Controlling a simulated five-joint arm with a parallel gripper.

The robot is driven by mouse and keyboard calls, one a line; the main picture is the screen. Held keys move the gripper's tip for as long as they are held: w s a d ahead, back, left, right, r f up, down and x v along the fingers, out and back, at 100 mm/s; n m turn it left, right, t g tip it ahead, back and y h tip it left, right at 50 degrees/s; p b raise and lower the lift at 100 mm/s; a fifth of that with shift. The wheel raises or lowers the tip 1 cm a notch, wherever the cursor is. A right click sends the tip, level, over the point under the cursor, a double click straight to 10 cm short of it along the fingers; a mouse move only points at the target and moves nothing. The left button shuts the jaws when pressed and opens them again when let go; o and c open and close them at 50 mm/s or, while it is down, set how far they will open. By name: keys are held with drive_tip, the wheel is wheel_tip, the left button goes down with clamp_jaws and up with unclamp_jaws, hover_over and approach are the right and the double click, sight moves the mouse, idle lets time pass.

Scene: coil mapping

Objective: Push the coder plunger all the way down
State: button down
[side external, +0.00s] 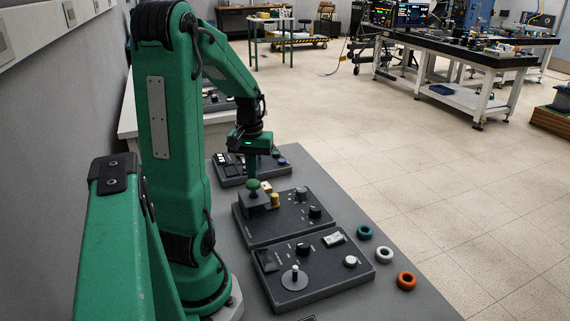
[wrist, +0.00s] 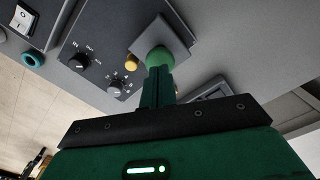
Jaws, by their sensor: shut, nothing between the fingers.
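The coder plunger (side external: 253,185) has a rounded green top and rises from a dark block (side external: 261,203) on the middle control panel (side external: 288,228). In the wrist view the green plunger top (wrist: 160,54) shows against a grey square plate (wrist: 180,39). My gripper (side external: 252,176) points down right above the plunger with its fingers closed together and empty. In the wrist view my closed fingertips (wrist: 160,72) overlap the edge of the green top. I cannot tell whether they touch it. How far down the plunger sits is not clear.
Dials (side external: 315,212) sit to the right. A nearer panel (side external: 325,278) and a farther panel (side external: 230,181) flank this one. Teal (side external: 364,232), white (side external: 384,255) and orange (side external: 406,281) rings lie at right.

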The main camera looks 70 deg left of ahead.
sight(253, 182)
drive_tip(key=shift+f, duration=1.9)
idle(0.7)
drive_tip(key=shift+r, duration=0.1)
idle(0.3)
drive_tip(key=shift+r, duration=4.15)
drive_tip(key=shift+w+d+r, duration=0.2)
drive_tip(key=shift+w+d, duration=0.1)
drive_tip(key=shift+d, duration=0.1)
drive_tip(key=d+r+m+t, duration=0.2)
drive_tip(key=d+m, duration=0.2)
drive_tip(key=d, duration=0.4)
drive_tip(key=w+d+r+m+t, duration=0.1)
drive_tip(key=d+m, duration=0.3)
drive_tip(key=d, duration=0.5)
drive_tip(key=w+d+r+m+t, duration=0.1)
drive_tip(key=d+r+m+t, duration=0.1)
drive_tip(key=d, duration=0.6)
drive_tip(key=shift+d+r+m+t, duration=0.25)
drive_tip(key=shift+r+m, duration=0.4)
drive_tip(key=shift+m, duration=0.35)
